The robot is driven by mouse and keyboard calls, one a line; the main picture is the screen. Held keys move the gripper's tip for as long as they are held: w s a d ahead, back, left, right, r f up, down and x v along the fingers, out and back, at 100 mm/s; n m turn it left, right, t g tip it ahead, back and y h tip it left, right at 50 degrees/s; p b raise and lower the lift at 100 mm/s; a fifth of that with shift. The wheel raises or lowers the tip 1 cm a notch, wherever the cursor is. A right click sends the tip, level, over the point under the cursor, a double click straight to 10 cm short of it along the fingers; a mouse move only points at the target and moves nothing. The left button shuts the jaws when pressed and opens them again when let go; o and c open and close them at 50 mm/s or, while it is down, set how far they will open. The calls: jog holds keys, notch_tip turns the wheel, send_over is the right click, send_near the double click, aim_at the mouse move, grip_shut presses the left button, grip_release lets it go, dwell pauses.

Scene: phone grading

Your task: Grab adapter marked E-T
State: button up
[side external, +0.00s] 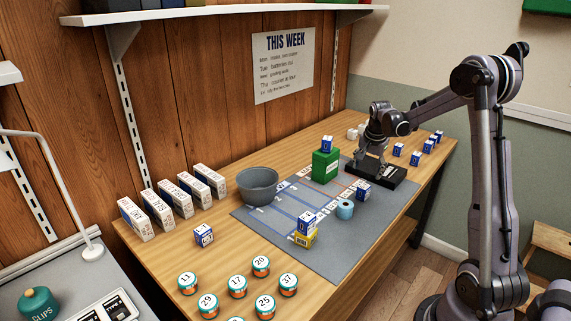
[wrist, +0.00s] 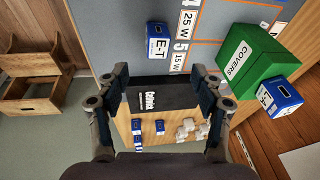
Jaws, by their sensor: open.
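The adapter marked E-T is a small blue and white box (wrist: 158,41) on the grey mat, at the top of the wrist view, beyond my fingertips. It appears to be the blue and white box (side external: 363,191) in front of the black case in the side view. My gripper (wrist: 160,76) is open and empty, with its fingers spread. In the side view my gripper (side external: 369,171) hangs over the black case (side external: 393,180), apart from the adapter. Another blue and white box (wrist: 280,98), its mark hard to read, sits on a green COVERS box (wrist: 243,60); the green box also shows in the side view (side external: 325,167).
Several blue boxes and white cubes lie beyond the case. Numbered jars are at the front.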

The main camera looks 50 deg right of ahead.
aim_at(365, 187)
jog(key=x, duration=0.5)
jog(key=shift+s+x, duration=0.15)
jog(key=shift+x, duration=1.2)
jog(key=shift+s+x, duration=0.1)
jog(key=shift+x, duration=1.25)
jog(key=shift+d, duration=0.1)
jog(key=c, duration=1.3)
